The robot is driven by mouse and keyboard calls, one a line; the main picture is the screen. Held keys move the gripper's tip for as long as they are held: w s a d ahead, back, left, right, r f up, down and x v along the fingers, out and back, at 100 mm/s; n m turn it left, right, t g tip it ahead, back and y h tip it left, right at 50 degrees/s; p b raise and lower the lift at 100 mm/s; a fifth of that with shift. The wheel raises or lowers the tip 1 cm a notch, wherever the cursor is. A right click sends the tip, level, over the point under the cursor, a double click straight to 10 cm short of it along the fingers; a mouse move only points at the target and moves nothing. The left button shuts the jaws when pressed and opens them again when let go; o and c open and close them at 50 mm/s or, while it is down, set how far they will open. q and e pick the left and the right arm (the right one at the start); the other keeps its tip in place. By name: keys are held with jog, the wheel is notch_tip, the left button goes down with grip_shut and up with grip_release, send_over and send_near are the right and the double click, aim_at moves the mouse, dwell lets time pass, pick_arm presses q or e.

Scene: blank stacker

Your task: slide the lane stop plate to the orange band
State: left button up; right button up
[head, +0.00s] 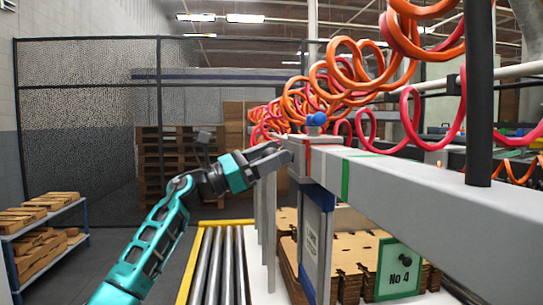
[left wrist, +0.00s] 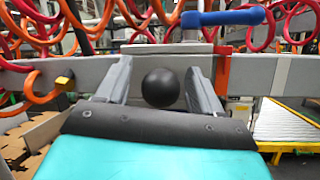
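The lane stop plate (head: 312,250) hangs upright below a grey rail (head: 420,200), with a blue upper part. Its carriage sits at the rail's near-left end, topped by a blue knob (head: 316,120); a blue lever (left wrist: 222,17) shows in the left wrist view. A black ball knob (left wrist: 160,88) faces my left gripper (head: 272,156). In the left wrist view the gripper's fingers (left wrist: 160,92) stand open on both sides of the ball, with small gaps. An orange-red band (left wrist: 222,72) is on the rail just right of the fingers there. My right gripper is out of view.
A green band (head: 345,178) marks the rail further right. Stacked brown blanks (head: 350,250) and a green "No 4" sign (head: 398,268) are below the rail. Rollers (head: 218,265) with a yellow edge lie below my left arm. Coiled orange hoses (head: 340,75) hang above the rail.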

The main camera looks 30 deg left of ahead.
pick_arm(q)
jog(key=shift+f, duration=0.1)
jog(key=shift+s+a+f, duration=0.15)
jog(key=b+v, duration=0.1)
jog(key=v, duration=1.1)
jog(key=shift+s+b, duration=0.2)
jog(key=shift+b, duration=0.2)
jog(key=shift+a, duration=0.1)
